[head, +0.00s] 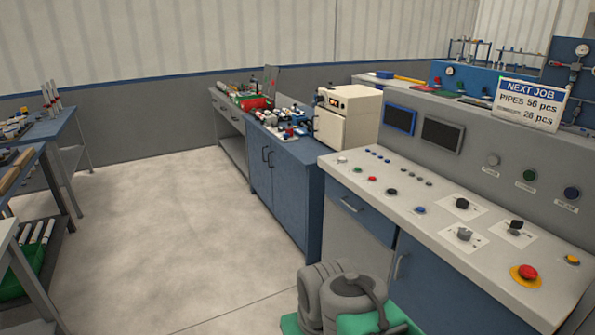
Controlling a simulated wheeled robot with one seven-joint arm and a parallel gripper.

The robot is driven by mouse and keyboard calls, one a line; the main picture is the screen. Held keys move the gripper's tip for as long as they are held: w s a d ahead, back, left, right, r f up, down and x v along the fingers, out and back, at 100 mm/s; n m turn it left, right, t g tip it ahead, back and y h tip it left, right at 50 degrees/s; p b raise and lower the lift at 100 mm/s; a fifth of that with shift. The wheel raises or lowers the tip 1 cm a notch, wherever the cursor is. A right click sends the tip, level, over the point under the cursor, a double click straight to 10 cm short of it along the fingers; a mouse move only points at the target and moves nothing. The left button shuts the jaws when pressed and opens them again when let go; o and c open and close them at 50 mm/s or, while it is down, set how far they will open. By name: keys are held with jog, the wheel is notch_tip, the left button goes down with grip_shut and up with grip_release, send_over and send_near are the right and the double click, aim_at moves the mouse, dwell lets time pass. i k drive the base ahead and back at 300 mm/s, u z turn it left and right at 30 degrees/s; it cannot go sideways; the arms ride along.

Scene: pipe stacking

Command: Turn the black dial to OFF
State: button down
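The control bench top on the right carries several dials on white label plates. One black dial (462,203) sits at the middle right of the bench top. Another black dial (515,226) sits to its right and a little nearer. A grey dial (464,235) sits in front of the first black dial. The labels are too small to read, so I cannot tell which mark any dial points at, or which black dial is the task's.
A red mushroom button (527,273) on a yellow base stands near the bench's front right. The pale floor (190,215) at left is clear. Shelves (45,135) stand far left.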

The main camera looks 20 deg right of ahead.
aim_at(461, 203)
jog(key=z, duration=1.05)
jog(key=i, duration=1.05)
jog(key=u, duration=0.75)
jog(key=i, duration=1.15)
jog(key=u, duration=0.2)
